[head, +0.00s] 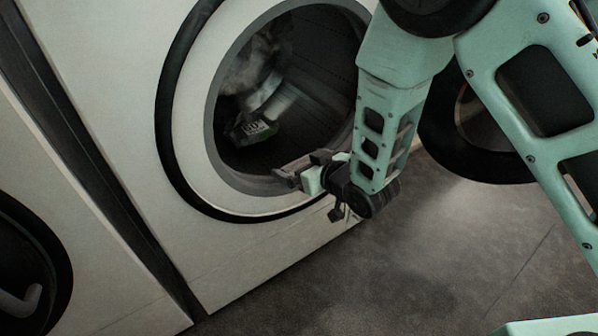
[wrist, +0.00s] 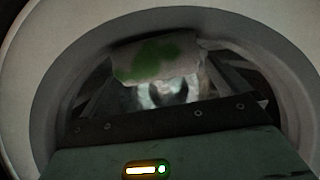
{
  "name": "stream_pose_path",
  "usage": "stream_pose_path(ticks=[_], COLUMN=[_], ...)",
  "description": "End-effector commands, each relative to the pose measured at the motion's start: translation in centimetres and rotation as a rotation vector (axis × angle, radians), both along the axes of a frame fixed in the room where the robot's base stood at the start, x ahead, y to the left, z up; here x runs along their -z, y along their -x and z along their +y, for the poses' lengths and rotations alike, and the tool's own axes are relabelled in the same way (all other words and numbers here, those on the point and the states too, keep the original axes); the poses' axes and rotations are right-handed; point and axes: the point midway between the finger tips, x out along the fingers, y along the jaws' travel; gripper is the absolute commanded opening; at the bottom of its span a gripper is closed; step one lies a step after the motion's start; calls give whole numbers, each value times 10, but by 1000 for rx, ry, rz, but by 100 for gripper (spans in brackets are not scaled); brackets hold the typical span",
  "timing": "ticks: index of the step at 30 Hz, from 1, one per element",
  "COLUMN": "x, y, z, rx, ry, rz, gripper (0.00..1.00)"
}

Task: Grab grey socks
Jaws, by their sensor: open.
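A greyish, crumpled cloth (head: 252,68) lies inside the washing machine drum in the head view; I cannot tell whether it is the grey socks. A small dark piece with pale markings (head: 252,128) lies lower in the drum. My gripper (head: 298,170) is open at the lower right rim of the drum opening, apart from the cloth. In the wrist view, a pale piece with green patches (wrist: 155,60) shows ahead, between and above the fingers. A blurred pale shape (wrist: 165,92) sits behind it. Nothing is clearly held.
The white washing machine (head: 110,75) has a round opening with a pale rim (head: 192,120). Its dark round door (head: 462,150) stands open at the right, behind my arm. Another machine (head: 55,215) is at the left. Grey floor (head: 400,265) is clear in front.

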Motion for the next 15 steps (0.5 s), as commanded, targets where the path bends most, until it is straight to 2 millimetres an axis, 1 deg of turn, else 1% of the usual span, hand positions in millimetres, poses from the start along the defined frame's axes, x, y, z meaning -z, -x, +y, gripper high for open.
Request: stream_pose_path(ticks=[4, 5, 6, 9, 15], x=[-1, -1, 0, 0, -1], y=[0, 0, 0, 0, 0], z=[0, 0, 0, 0, 0], rx=[0, 0, 0, 0, 0], ry=[0, 0, 0, 0, 0], rz=[0, 0, 0, 0, 0], gripper=[100, 92, 81, 54, 54])
